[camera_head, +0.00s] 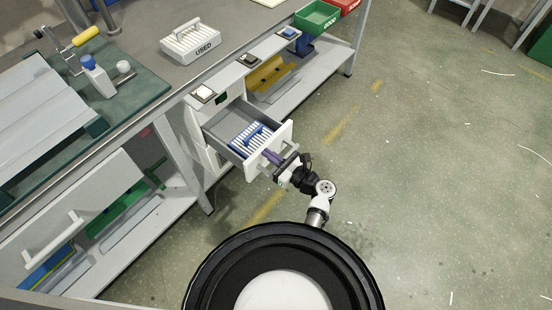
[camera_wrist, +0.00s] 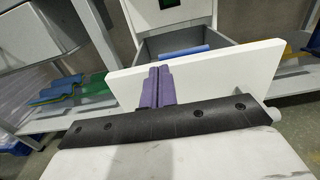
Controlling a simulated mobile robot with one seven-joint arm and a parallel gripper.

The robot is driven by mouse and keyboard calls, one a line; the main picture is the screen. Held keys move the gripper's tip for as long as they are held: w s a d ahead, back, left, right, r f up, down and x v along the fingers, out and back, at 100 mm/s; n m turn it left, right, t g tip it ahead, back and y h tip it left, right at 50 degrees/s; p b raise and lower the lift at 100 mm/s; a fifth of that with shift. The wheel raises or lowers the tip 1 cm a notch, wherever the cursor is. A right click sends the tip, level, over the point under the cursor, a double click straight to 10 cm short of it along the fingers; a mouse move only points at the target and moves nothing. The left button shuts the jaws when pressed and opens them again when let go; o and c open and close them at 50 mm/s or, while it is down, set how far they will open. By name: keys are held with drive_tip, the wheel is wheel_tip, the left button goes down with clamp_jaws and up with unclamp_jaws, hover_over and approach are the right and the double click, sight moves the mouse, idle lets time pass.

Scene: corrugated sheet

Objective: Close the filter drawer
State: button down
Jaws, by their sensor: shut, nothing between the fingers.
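The filter drawer (camera_head: 232,144) is pulled out of a white cabinet under the bench. A filter with white ribs and a blue handle (camera_head: 254,135) lies inside it. In the wrist view the drawer's white front panel (camera_wrist: 218,72) stands just ahead, with the grey drawer interior (camera_wrist: 158,47) and a blue edge behind it. My gripper (camera_head: 272,157) is at the drawer front; its purple fingers (camera_wrist: 158,84) are together and empty, close against the outer face of the panel. I cannot tell whether they touch it.
A green bin (camera_head: 317,17) and a red bin (camera_head: 346,4) stand at the far end. The floor to the right is clear.

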drive_tip(key=b+x, duration=0.3)
drive_tip(key=x, duration=1.7)
drive_tip(key=shift+a+b, duration=0.15)
drive_tip(key=shift+b, duration=0.15)
